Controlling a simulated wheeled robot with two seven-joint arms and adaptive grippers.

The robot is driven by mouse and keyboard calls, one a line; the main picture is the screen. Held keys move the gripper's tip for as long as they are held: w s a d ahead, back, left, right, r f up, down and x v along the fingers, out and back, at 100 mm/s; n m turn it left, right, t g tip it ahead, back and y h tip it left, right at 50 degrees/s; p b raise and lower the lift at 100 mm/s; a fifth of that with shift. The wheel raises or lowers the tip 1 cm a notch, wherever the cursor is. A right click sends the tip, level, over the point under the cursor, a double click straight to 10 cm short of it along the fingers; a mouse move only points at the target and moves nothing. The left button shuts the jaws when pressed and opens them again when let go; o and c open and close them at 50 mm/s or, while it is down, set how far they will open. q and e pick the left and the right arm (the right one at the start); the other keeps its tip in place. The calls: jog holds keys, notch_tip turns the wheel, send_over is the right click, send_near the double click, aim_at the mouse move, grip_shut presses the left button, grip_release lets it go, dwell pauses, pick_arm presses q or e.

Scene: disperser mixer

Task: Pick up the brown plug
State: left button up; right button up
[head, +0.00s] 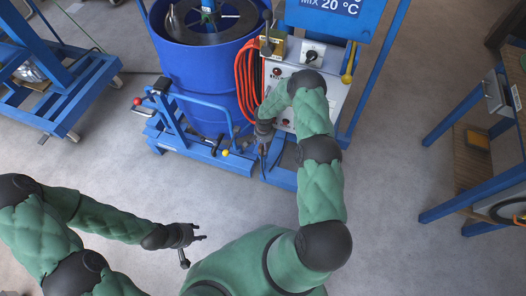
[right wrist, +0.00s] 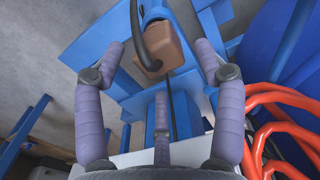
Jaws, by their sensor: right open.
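The brown plug (right wrist: 165,48) is a blocky brown piece under a blue part near the top of the right wrist view, with a dark cable hanging below it. My right gripper (right wrist: 160,62) is open, its two side fingers spread to the left and right of the plug and its third finger below. No finger clearly touches the plug. In the head view my right gripper (head: 264,134) is beside the machine's control box, and the plug is too small to make out there. My left gripper (head: 192,244) is open and empty above the floor.
A blue drum (head: 205,75) stands on the mixer's blue frame. Orange cables (head: 245,80) hang beside the control box (head: 330,95); they also show at right in the right wrist view (right wrist: 275,125). A blue cart (head: 60,90) is at left, a table (head: 465,185) at right. Floor between is clear.

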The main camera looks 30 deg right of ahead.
jog(key=f, duration=0.1)
jog(key=f+b, duration=0.1)
jog(key=f, duration=0.1)
jog(key=f+b, duration=0.1)
jog(key=f, duration=0.1)
jog(key=shift+s+a+f, duration=0.1)
jog(key=shift+a+f, duration=0.05)
jog(key=shift+a, duration=0.1)
jog(key=c, duration=1.4)
